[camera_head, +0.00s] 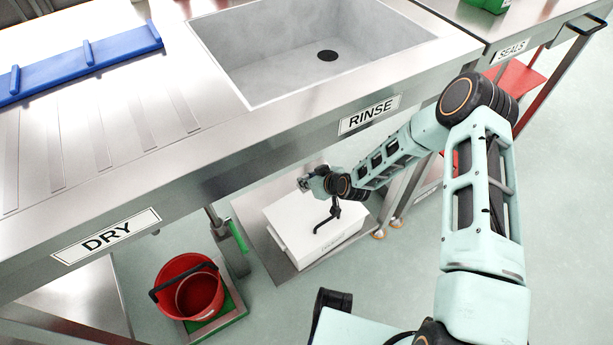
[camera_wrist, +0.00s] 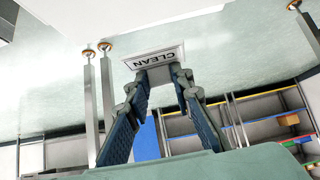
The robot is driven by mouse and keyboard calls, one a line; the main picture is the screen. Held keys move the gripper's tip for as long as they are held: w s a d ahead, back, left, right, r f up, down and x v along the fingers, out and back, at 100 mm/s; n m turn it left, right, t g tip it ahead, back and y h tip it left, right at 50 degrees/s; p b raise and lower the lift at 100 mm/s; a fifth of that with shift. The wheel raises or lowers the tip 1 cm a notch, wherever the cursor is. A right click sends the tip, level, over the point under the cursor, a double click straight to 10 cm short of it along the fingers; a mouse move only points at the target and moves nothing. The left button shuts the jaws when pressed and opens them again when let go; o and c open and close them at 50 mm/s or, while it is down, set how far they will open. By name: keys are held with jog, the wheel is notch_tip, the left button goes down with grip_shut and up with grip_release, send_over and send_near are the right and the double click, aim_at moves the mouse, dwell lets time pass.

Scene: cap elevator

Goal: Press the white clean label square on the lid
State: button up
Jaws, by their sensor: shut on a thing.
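My gripper (camera_wrist: 155,66) is shut on the white label (camera_wrist: 153,58), a small plate reading CLEAN in black. In the wrist view the label sits at the fingertips, tilted and with its text turned over. In the head view my gripper (camera_head: 306,184) is below the front edge of the sink counter, by the back of a white box with a white lid (camera_head: 290,222). The label cannot be made out there. A bent black piece shows over the lid; I cannot tell whether it rests on it. The fingertips look clear of the lid, but contact cannot be judged.
The steel counter with the RINSE plate (camera_head: 369,114) overhangs the box. Shelves (camera_wrist: 186,130) show in the wrist view. Open floor (camera_head: 390,285) lies to the right of the box.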

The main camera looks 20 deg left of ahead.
dwell(0.3)
jog(key=shift+d+f+b, duration=0.1)
jog(key=shift+f+b, duration=0.1)
jog(key=shift+b, duration=0.2)
jog(key=b, duration=0.5)
send_over(308, 202)
jog(key=shift+f, duration=2.7)
jog(key=shift+f+b, duration=1.15)
jog(key=shift+f, duration=0.3)
jog(key=shift+f, duration=1.15)
jog(key=o, duration=0.9)
jog(key=shift+d+r, duration=0.1)
jog(key=v, duration=1.1)
jog(key=shift+s+d+r, duration=0.2)
jog(key=shift+d+r, duration=0.05)
